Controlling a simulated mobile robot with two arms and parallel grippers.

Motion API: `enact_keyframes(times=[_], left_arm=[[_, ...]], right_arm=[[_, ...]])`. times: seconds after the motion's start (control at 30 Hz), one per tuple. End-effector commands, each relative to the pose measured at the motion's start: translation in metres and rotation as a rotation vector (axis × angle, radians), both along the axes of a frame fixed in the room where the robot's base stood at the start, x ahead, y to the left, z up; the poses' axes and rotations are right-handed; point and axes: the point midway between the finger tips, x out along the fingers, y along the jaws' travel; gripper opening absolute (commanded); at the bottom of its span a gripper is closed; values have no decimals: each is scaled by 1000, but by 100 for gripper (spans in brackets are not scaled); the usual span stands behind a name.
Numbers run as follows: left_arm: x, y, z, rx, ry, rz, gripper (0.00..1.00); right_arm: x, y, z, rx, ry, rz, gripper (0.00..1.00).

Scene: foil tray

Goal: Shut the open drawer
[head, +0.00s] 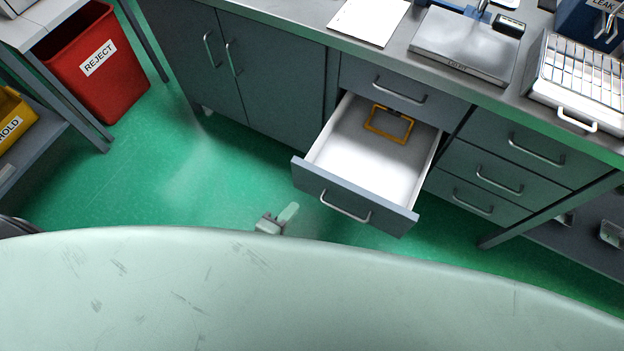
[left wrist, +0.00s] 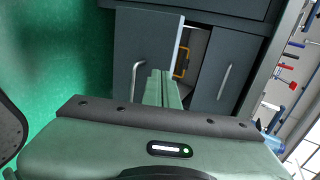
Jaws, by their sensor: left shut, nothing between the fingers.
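The open drawer (head: 355,196) sticks out of the grey cabinet under the counter in the head view. It has a white inside, a grey front and a bar handle (head: 345,206). A yellow frame-shaped object (head: 386,137) lies at its back. My left gripper (head: 289,212) is shut and empty, in front of and to the left of the drawer front, apart from it. In the left wrist view the shut fingers (left wrist: 163,88) point toward the drawer front (left wrist: 147,55), with the handle to their left. My right gripper is not in view.
Shut drawers (head: 490,178) stand to the right and cupboard doors (head: 265,85) to the left. A scale (head: 465,42) and a wire rack (head: 585,70) stand on the counter. A red reject bin (head: 97,62) is at the left. Green floor before the cabinet is clear.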

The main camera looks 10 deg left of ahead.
Motion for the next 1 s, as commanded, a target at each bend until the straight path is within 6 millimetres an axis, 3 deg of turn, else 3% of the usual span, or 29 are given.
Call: enact_keyframes(times=[0.37, 0.5, 0.7, 1.0], left_arm=[[68, -22, -39, -2, -3, 0, 0], [89, -29, -37, -2, -1, 0, 0], [103, -34, -40, -1, 2, -1, 0], [104, -34, -40, -2, 3, -1, 0]], right_arm=[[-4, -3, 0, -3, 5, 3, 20], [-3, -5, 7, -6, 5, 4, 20], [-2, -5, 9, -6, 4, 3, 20], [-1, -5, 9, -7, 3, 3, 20]])
